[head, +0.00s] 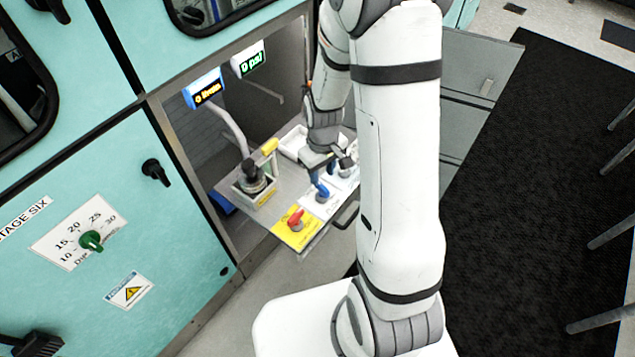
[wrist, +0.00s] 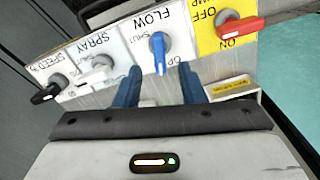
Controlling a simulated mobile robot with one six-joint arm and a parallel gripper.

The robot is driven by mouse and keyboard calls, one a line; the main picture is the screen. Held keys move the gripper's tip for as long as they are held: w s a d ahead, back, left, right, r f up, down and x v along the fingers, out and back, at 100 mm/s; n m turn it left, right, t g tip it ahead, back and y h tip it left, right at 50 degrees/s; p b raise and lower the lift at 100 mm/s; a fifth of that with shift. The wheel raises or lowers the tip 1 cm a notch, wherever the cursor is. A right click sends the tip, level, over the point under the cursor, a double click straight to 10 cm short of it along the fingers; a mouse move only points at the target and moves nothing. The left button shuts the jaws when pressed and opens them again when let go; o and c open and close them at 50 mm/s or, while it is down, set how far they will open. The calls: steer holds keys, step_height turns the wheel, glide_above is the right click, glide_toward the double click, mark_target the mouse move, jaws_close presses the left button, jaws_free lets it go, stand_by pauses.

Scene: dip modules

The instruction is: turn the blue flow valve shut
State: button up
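The blue flow valve (wrist: 158,50) sits on a white plate marked FLOW in the wrist view, which shows the lettering upside down. Its handle points down the picture, toward the partly hidden label starting "OP"; the SHUT label is to its left. It also shows in the head view (head: 322,190), on the pulled-out panel. My gripper (wrist: 160,68) is open, with one blue finger on each side of the handle's near end. No contact is visible, and I cannot tell how deep the fingertips reach. In the head view my gripper (head: 315,178) is just above the valve.
A red pump lever (wrist: 241,28) on a yellow plate is right of the valve. A white spray handle (wrist: 96,78) and a black speed handle (wrist: 47,93) are to its left. In the head view, a black-topped knob (head: 252,176) stands behind, inside the cabinet opening.

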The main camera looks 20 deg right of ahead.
mark_target(322, 186)
steer(key=shift+f, duration=2.75)
